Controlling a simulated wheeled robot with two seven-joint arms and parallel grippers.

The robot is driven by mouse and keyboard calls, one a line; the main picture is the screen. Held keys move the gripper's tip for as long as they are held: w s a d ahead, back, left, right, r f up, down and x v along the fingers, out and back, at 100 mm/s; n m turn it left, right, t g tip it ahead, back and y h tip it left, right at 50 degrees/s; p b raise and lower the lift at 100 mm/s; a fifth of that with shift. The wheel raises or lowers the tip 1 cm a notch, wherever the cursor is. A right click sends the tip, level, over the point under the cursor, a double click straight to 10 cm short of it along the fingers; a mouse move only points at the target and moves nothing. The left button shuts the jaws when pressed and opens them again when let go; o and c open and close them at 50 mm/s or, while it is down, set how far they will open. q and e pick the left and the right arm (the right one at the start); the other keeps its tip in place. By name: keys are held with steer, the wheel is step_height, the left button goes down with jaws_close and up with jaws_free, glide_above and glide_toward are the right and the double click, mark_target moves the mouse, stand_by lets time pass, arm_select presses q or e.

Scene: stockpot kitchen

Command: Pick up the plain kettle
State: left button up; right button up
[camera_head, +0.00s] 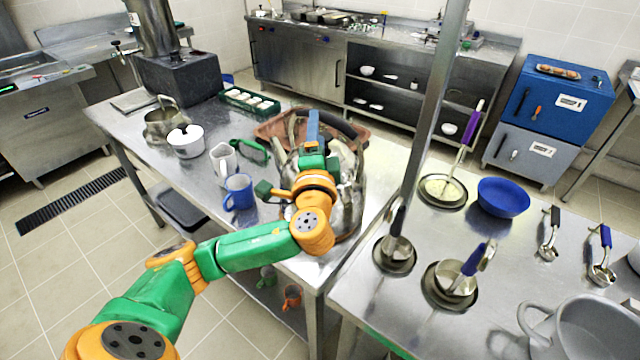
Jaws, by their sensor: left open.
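A shiny steel kettle (352,205) stands on the steel table near its right end, mostly behind my left arm. A dark curved handle shows above it. My left gripper (316,150) is over the kettle in the picture, its jaws open. The wrist hides much of the kettle, and I cannot tell whether the fingers touch it. A second steel vessel with a raised handle (163,122) stands at the far left of the same table. My right gripper is not in view.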

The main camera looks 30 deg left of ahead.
mark_target(320, 112)
arm_select(q)
steer(key=x, duration=0.1)
steer(key=p+x, duration=0.1)
steer(key=x, duration=0.1)
steer(key=p+x, duration=0.1)
steer(key=shift+w+r, duration=0.3)
steer(key=shift+w, duration=0.15)
steer(key=shift+w+a, duration=0.15)
steer(key=shift+w, duration=0.1)
steer(key=shift+s, duration=0.1)
steer(key=shift+c, duration=0.9)
jaws_close()
steer(key=shift+w+a, duration=0.1)
steer(key=shift+w, duration=0.15)
